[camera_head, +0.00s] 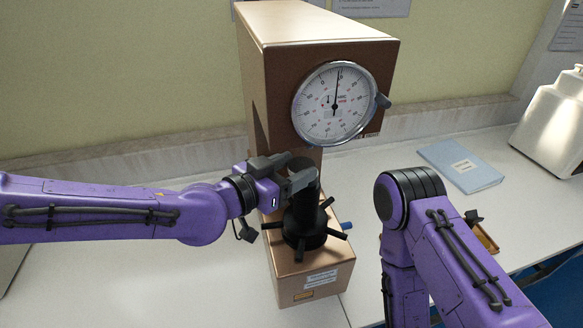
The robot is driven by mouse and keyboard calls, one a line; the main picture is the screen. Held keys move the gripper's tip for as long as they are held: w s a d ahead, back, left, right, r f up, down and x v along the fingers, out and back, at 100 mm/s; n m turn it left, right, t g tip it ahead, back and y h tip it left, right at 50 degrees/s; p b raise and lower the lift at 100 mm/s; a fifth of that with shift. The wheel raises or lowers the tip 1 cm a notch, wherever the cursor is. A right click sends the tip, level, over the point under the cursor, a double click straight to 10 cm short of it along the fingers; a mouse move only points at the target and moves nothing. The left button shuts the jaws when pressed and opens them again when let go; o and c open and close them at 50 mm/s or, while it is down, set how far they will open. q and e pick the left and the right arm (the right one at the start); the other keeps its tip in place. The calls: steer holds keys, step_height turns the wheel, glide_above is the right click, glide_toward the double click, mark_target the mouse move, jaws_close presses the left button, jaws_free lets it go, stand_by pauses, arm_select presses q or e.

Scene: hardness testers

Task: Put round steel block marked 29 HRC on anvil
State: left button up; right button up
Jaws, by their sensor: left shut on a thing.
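The hardness tester (330,55) is a tall copper-brown machine with a round white dial (335,104) on its head. Below the head stands a dark column with a black spoked handwheel (304,240). The anvil is at the column's top, mostly covered by my left gripper. My left gripper (300,178) comes in from the left and is shut at the anvil's height, under the head. The round steel block between its fingers is hardly visible, and its marking cannot be read. Whether it touches the anvil cannot be told. My right gripper is not visible; only its arm shows.
A blue-grey booklet (461,165) lies on the white table (180,285) to the right of the tester. A brown tray (486,238) is partly hidden behind my right arm. A pale machine (556,122) stands at the far right. The table left of the tester is mostly clear.

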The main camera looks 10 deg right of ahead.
arm_select(q)
steer(key=shift+f, duration=0.1)
stand_by(0.3)
steer(key=o, duration=1.4)
steer(key=shift+c, duration=1.3)
steer(key=f+v, duration=0.1)
steer(key=v, duration=0.6)
steer(key=shift+r, duration=0.15)
